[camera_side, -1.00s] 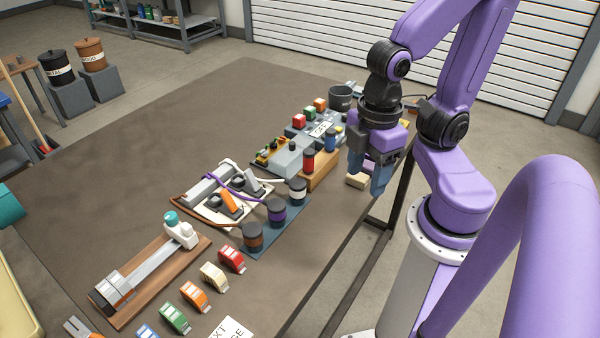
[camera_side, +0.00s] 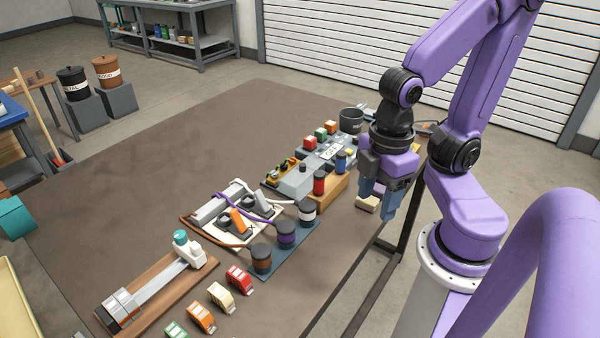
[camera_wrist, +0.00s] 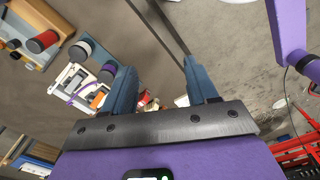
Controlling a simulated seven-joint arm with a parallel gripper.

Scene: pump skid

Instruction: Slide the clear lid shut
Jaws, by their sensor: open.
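I cannot make out a clear lid for certain in either view. A grey unit (camera_side: 297,181) with a small green and yellow board (camera_side: 281,172) beside it stands mid-table in the side view; whether a clear cover belongs to it is too small to tell. My gripper (camera_side: 378,202) is open and points down by the table's right edge, to the right of the wooden block with the red and blue cylinders. In the wrist view my gripper (camera_wrist: 160,75) shows its two blue fingers apart, with nothing held between them.
A red cylinder (camera_side: 319,183) and a blue cylinder (camera_side: 341,161) stand on a wooden block. A pale block (camera_side: 367,203) lies beside my fingers. A white panel with cables (camera_side: 235,214), spools and a dark cup (camera_side: 351,120) stand near. The table's left part (camera_side: 150,185) is clear.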

